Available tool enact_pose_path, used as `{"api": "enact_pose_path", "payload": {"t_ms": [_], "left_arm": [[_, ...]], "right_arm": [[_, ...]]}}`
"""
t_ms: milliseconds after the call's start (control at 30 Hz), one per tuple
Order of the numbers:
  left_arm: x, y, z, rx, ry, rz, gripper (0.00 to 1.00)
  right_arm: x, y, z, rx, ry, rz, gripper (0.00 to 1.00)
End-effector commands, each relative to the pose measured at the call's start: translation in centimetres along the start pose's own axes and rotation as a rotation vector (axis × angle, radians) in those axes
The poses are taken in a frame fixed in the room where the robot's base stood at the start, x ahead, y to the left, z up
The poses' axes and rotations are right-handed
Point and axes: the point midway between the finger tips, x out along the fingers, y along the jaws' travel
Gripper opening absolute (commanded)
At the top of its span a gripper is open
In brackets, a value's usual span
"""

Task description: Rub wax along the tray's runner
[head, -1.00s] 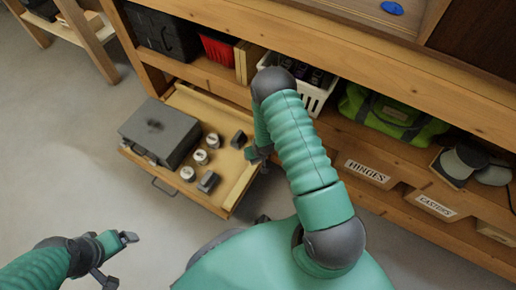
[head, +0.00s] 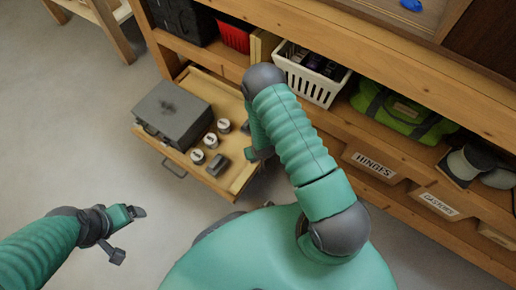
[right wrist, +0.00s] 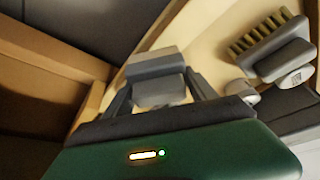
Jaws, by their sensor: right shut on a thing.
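The wooden tray (head: 226,178) is pulled out of the bench, with a raised pale strip along its right side that I take for the runner (head: 244,175). My right gripper (head: 258,152) is at that side, mostly hidden by my arm in the head view. In the right wrist view my right gripper (right wrist: 155,95) is shut on a grey block (right wrist: 152,66), held between its fingers over the pale wood. Whether the block touches the runner I cannot tell. My left gripper (head: 127,234) is open and empty, over the floor at lower left.
On the tray are a grey metal box (head: 172,112), several lidded tins (head: 210,141) and a dark block (head: 217,165). A bristled brush (right wrist: 268,45) lies close right of the gripper. The bench shelf holds a white basket (head: 310,85) and a green bag (head: 400,118).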

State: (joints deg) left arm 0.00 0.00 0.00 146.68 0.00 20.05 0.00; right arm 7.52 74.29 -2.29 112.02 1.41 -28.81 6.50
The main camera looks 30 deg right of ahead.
Motion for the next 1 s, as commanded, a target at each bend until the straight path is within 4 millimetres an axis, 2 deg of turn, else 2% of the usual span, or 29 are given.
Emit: {"api": "enact_pose_path", "payload": {"t_ms": [167,633,1000], "left_arm": [[-0.3,0.0,-0.1,0.0,0.0,0.0,0.87],[-5.3,0.0,-1.3,0.0,0.0,0.0,0.87],[-5.5,0.0,-1.3,0.0,0.0,0.0,0.87]], "right_arm": [[-0.2,-0.1,0.1,-0.001,-0.007,-0.001,0.33],[-5.5,0.0,-2.2,0.0,-0.003,0.0,0.33],[-5.8,0.0,-2.3,0.0,-0.002,0.0,0.33]]}}
